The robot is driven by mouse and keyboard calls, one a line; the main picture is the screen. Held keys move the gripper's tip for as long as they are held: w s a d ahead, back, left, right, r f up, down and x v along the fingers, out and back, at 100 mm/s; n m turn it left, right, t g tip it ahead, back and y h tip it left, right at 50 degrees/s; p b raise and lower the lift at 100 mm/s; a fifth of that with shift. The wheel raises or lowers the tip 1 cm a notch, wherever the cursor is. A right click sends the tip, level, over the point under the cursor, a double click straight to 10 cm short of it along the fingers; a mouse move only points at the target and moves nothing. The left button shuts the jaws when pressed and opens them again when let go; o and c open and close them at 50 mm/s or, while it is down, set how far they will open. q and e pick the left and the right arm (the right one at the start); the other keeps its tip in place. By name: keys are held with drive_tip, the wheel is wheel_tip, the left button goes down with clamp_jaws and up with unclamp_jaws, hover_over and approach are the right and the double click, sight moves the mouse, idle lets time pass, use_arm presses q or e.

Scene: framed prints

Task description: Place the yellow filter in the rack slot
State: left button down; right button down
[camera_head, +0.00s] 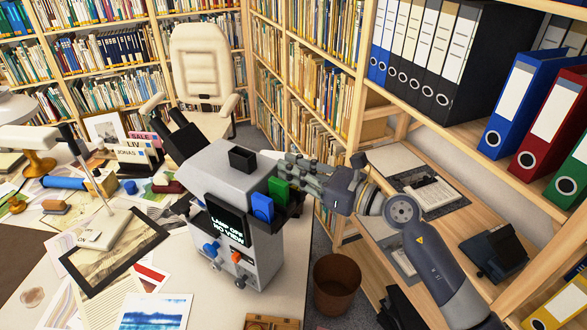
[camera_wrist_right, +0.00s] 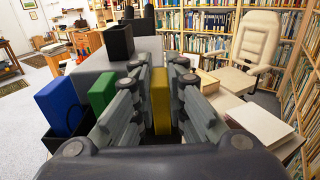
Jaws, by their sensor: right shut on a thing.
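My right gripper (camera_head: 300,172) reaches in from the right beside the grey machine (camera_head: 228,180). In the right wrist view my right gripper (camera_wrist_right: 159,75) is shut on the upright yellow filter (camera_wrist_right: 160,103), which stands between its fingers. The filter's lower end is hidden by the wrist, and I cannot make it out in the head view. A blue filter (camera_head: 262,207) and a green filter (camera_head: 280,188) stand in the dark rack (camera_head: 290,212) on the machine's side. In the wrist view the blue (camera_wrist_right: 60,104) and green (camera_wrist_right: 101,93) filters are left of my fingers. My left gripper is not in view.
The machine has a black square funnel (camera_head: 243,158) on top and a lit screen (camera_head: 226,225). Prints and a dark frame (camera_head: 82,276) lie on the table. A brown bin (camera_head: 337,280) stands on the floor. Shelves and binders (camera_head: 525,105) border the right.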

drive_tip(key=c, duration=1.6)
unclamp_jaws()
drive_tip(key=shift+c, duration=0.2)
drive_tip(key=shift+d+r, duration=0.1)
drive_tip(key=b+v, duration=0.3)
drive_tip(key=v, duration=0.9)
drive_tip(key=shift+b, duration=0.4)
drive_tip(key=shift+w, duration=0.1)
